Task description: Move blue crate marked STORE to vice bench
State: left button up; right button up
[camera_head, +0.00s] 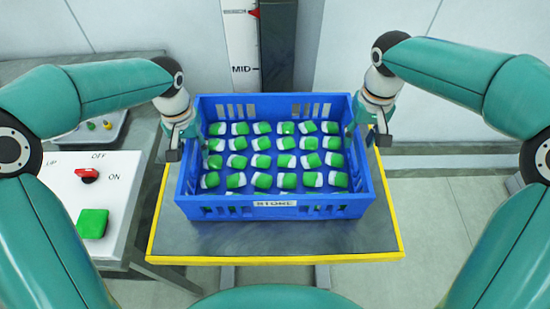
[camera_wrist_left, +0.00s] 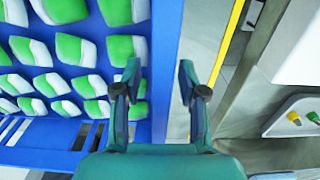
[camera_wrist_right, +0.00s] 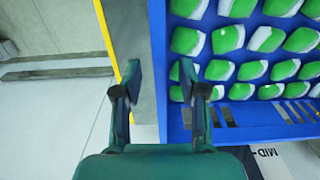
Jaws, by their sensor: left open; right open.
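The blue crate marked STORE (camera_head: 275,211) stands upright on a grey table with a yellow edge (camera_head: 275,258). It holds rows of green and white blocks (camera_head: 262,181). My left gripper (camera_head: 178,150) is open at the crate's left wall; in the left wrist view its fingers (camera_wrist_left: 158,85) are apart, with the crate wall (camera_wrist_left: 166,50) between them. My right gripper (camera_head: 366,140) is open at the right wall; in the right wrist view its fingers (camera_wrist_right: 160,80) straddle the crate wall (camera_wrist_right: 158,40). Neither is closed on the wall. I cannot make out a vice.
A white control panel with a red switch (camera_head: 87,175) and a green button (camera_head: 92,224) stands close on the left. A grey tray with small yellow and green parts (camera_head: 92,125) lies behind it. A column marked MID (camera_head: 240,50) rises behind the crate. Floor is clear at right.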

pick_arm(q)
jog(key=shift+f, duration=0.45)
pick_arm(e)
jog(key=shift+f, duration=0.45)
pick_arm(q)
grip_shut()
pick_arm(e)
grip_shut()
pick_arm(q)
jog(key=shift+w+r, duration=0.15)
jog(key=shift+r, duration=0.1)
pick_arm(e)
jog(key=shift+w+r, duration=0.1)
jog(key=shift+r, duration=0.15)
